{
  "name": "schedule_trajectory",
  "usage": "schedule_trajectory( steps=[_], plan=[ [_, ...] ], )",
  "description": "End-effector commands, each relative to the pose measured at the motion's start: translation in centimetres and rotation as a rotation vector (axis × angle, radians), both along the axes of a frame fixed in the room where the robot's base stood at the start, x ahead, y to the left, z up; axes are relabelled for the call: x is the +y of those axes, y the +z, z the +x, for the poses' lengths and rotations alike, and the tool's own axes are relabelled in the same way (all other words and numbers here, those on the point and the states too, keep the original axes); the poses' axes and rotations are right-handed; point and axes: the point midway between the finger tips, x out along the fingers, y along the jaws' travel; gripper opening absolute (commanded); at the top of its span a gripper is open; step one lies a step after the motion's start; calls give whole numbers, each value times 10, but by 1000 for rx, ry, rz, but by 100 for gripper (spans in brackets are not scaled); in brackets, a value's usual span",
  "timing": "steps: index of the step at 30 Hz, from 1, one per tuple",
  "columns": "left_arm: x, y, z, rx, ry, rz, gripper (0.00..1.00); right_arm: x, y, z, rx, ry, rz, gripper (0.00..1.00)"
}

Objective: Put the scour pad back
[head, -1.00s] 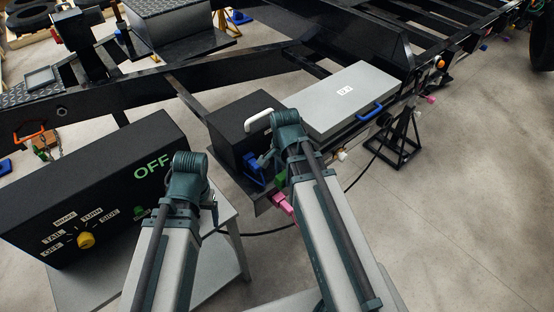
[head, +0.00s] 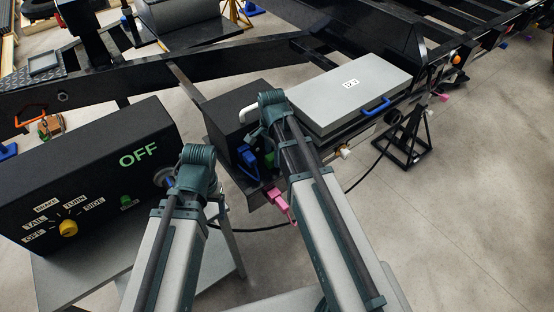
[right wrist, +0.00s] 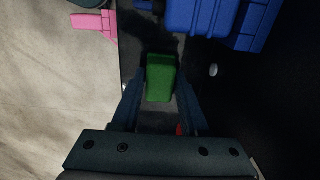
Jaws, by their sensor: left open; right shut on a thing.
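The green scour pad (right wrist: 160,78) is a small upright block in the right wrist view, between the two fingers of my right gripper (right wrist: 159,92). The gripper is shut on it. The pad is over a dark grey surface; whether it touches that surface I cannot tell.
A blue part (right wrist: 200,16) and a pink part (right wrist: 92,22) lie close to the pad. A black box (head: 230,112) and a grey lidded case (head: 340,95) stand on the frame. The switch box (head: 90,165) reading OFF is at left.

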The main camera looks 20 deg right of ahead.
Motion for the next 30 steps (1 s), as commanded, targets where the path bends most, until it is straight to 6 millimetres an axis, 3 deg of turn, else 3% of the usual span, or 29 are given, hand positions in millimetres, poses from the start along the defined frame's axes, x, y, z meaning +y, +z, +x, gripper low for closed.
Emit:
schedule_trajectory(
  steps=[11,12,16,30],
  plan=[
    [0,-4,0,0,0,0,80,1,-4,0,0,0,0,0],
    [0,-3,0,0,0,0,80,1,-3,0,0,0,0,49],
    [0,-3,0,0,0,0,80,1,-3,0,0,0,0,73],
    [0,3,0,0,0,0,80,1,3,0,0,0,0,74]
  ],
)
